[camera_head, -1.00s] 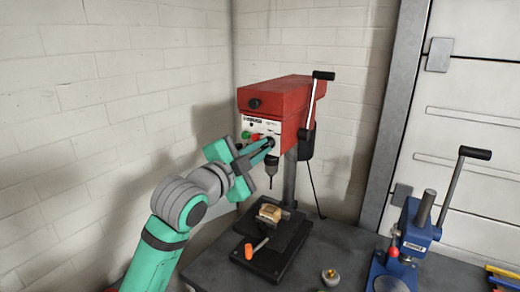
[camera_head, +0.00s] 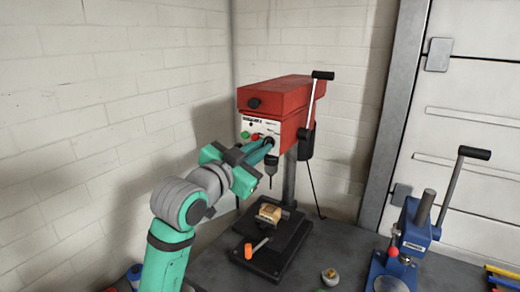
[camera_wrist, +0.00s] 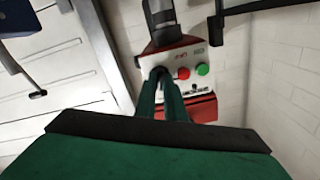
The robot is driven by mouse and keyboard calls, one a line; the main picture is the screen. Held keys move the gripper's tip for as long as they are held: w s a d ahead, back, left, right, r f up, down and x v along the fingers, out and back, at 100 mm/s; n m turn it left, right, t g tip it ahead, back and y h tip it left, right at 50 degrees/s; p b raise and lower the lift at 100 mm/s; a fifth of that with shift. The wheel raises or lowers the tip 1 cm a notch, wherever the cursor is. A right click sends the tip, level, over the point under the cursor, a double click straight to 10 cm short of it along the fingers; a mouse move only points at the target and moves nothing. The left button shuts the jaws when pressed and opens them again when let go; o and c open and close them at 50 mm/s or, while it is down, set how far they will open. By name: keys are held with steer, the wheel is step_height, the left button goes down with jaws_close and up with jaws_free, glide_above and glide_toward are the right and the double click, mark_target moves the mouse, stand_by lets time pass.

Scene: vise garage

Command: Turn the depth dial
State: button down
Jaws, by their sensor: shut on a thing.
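The red drill press (camera_head: 280,94) stands on the bench, its white front panel (camera_head: 254,124) facing me with a green and a red button. The depth dial (camera_head: 270,141) is a small dark knob at the panel's right side, partly covered by my fingers. My gripper (camera_head: 267,146) reaches up from the lower left and its fingertips are shut on the dial. The wrist view shows the press upside down, with my gripper (camera_wrist: 162,78) at the dark dial (camera_wrist: 159,71) beside the red button (camera_wrist: 184,73); the fingertips hide most of the dial.
The chuck and drill bit (camera_head: 270,168) hang just below my fingers. A wooden block (camera_head: 270,211) sits on the press's base, near an orange-handled lever (camera_head: 249,251). A blue tool (camera_head: 411,240) with a black-handled lever stands at the right. The wall is to the left.

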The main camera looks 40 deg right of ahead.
steer(key=shift+r+n, duration=0.1)
steer(key=shift+n, duration=2)
steer(key=c, duration=1.8)
jaws_free()
steer(key=shift+c, duration=0.2)
steer(key=v, duration=1)
steer(key=shift+s+a, duration=0.15)
steer(key=shift+a, duration=0.2)
